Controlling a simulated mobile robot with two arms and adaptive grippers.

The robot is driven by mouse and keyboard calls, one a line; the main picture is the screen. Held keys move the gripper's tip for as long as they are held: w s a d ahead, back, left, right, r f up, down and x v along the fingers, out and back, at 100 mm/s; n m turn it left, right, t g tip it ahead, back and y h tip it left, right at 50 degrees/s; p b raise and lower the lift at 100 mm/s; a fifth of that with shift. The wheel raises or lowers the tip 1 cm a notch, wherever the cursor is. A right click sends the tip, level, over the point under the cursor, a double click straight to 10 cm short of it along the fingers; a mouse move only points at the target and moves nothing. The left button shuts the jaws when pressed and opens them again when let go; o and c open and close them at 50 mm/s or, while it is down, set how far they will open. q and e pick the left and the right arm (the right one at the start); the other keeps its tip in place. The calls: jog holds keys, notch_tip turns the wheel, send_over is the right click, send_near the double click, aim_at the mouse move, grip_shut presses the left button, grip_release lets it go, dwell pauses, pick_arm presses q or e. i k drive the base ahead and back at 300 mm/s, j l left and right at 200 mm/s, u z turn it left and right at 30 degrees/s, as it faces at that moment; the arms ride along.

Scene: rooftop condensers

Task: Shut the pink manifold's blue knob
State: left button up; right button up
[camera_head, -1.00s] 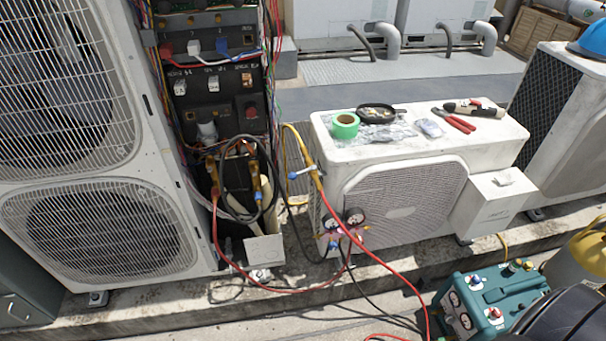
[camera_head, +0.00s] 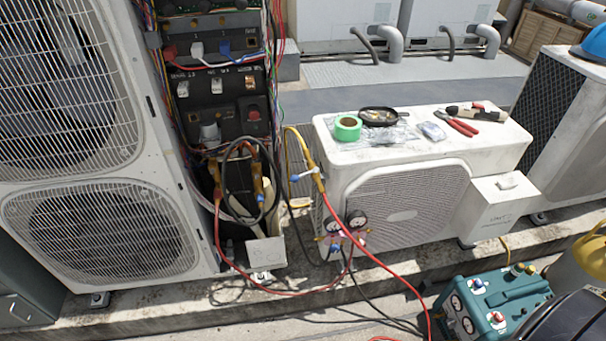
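The pink manifold (camera_head: 345,237) hangs at the front left corner of the small white condenser, with two round dark-faced gauges (camera_head: 356,219) on top. A blue knob (camera_head: 335,250) shows low on its left side. I cannot tell from here how far the knob is turned. Red, black and yellow hoses run from and around the manifold. Another blue-handled valve (camera_head: 303,176) sits on the yellow hose above it. Neither of my grippers is in view.
The small condenser (camera_head: 440,147) carries green tape, a dark pan and red-handled pliers. The tall open unit (camera_head: 170,120) stands left. A teal machine (camera_head: 487,300) stands front right. Hoses (camera_head: 400,270) cross the ground in front of the manifold.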

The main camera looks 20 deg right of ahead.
aim_at(335, 248)
jog(key=z, duration=1.05)
